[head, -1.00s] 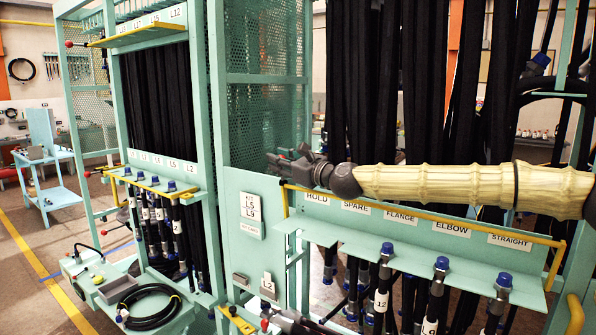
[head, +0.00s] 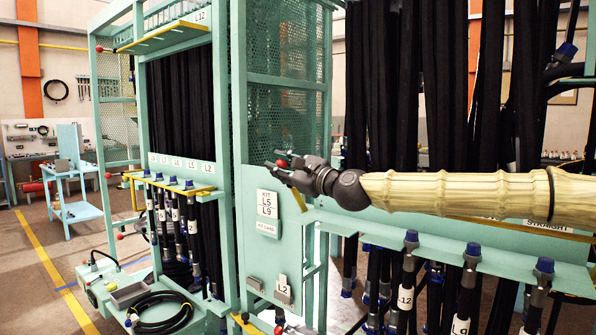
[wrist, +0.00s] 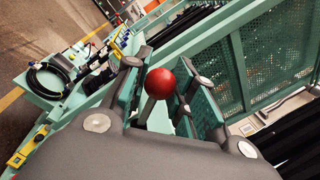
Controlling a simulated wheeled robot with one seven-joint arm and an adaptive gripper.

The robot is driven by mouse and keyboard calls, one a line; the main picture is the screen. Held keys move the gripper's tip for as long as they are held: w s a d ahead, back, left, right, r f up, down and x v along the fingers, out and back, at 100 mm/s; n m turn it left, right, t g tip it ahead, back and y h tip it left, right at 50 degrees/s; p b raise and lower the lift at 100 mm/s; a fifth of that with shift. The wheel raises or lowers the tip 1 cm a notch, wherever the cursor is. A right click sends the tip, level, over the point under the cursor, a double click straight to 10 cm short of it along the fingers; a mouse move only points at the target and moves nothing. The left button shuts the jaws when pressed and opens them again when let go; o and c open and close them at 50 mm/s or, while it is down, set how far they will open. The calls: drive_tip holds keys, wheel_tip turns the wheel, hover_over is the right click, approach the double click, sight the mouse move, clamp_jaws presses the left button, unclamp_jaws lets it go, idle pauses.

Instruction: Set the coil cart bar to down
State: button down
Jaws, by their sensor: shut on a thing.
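My gripper (head: 291,175) reaches left across the front of the hose rack, beside the mesh panel and above the kit sign. In the wrist view, its jaws (wrist: 160,95) are shut around a lever with a red ball knob (wrist: 161,83); the knob stands up between the fingers. The red knob also shows at the gripper's tip in the head view (head: 281,163). A yellow bar (head: 299,199) shows just below the gripper; my arm hides much of it. The coil cart (head: 112,300) stands at lower left with a black hose coil (head: 160,312). I cannot tell which bar the held knob belongs to.
The left rack has its own yellow bar (head: 172,187) above a row of hose ends. A mesh panel (head: 288,130) stands close behind my gripper. Black hoses hang behind my arm. A blue trolley (head: 70,180) stands at far left; the floor between is open.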

drive_tip(key=shift+s+a+f, duration=0.1)
drive_tip(key=shift+s+f, duration=0.05)
drive_tip(key=shift+f, duration=0.05)
idle(0.4)
drive_tip(key=c, duration=1.1)
unclamp_jaws()
drive_tip(key=shift+c, duration=0.2)
drive_tip(key=r+v, duration=0.1)
drive_tip(key=v, duration=0.6)
drive_tip(key=shift+d+f, duration=0.25)
drive_tip(key=shift+f, duration=0.3)
drive_tip(key=shift+s, duration=0.15)
